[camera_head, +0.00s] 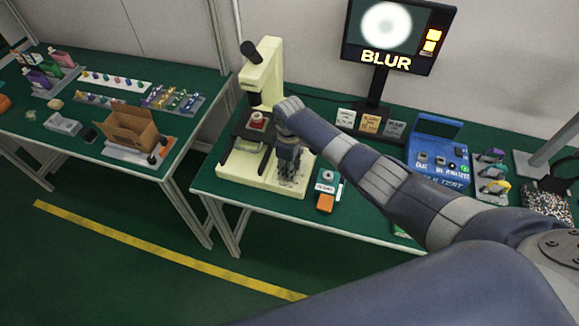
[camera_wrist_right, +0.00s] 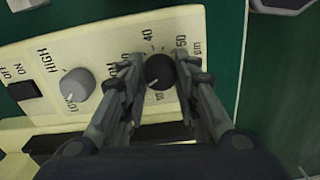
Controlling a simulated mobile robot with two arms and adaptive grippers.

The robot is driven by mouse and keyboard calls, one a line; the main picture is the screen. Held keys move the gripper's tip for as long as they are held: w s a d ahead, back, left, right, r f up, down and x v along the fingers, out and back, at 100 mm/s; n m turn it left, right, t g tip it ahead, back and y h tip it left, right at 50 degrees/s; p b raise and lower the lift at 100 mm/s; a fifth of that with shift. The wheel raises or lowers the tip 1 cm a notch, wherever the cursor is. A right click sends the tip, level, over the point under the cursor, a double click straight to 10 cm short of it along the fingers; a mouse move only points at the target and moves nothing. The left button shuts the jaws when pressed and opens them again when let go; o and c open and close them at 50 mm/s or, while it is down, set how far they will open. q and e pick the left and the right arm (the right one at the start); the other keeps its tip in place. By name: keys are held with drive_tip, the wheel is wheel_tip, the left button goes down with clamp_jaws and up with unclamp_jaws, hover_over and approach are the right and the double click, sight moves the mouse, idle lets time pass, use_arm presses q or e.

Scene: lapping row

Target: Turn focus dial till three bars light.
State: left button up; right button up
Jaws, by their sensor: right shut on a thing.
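The focus dial (camera_wrist_right: 159,72) is a black round knob with numbers around it on the cream panel (camera_wrist_right: 112,42) of the microscope. My right gripper (camera_wrist_right: 158,66) is shut on the dial, one finger on each side. In the head view, the right gripper (camera_head: 289,165) is at the right side of the cream microscope (camera_head: 263,80) and hides the dial. The monitor (camera_head: 434,22) shows a blurred white disc and the word BLUR. Two orange-yellow bars (camera_head: 433,41) are lit at its right. My left gripper is out of view.
A grey knob (camera_wrist_right: 77,84) and a black switch (camera_wrist_right: 24,91) are beside the dial. A blue tester (camera_head: 437,150) stands right of the microscope behind my arm. Another table (camera_head: 55,140) stands left across a gap.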

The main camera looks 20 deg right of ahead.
drive_tip(key=o, duration=1.1)
drive_tip(key=shift+c, duration=0.2)
wheel_tip(320, 180, up, 12)
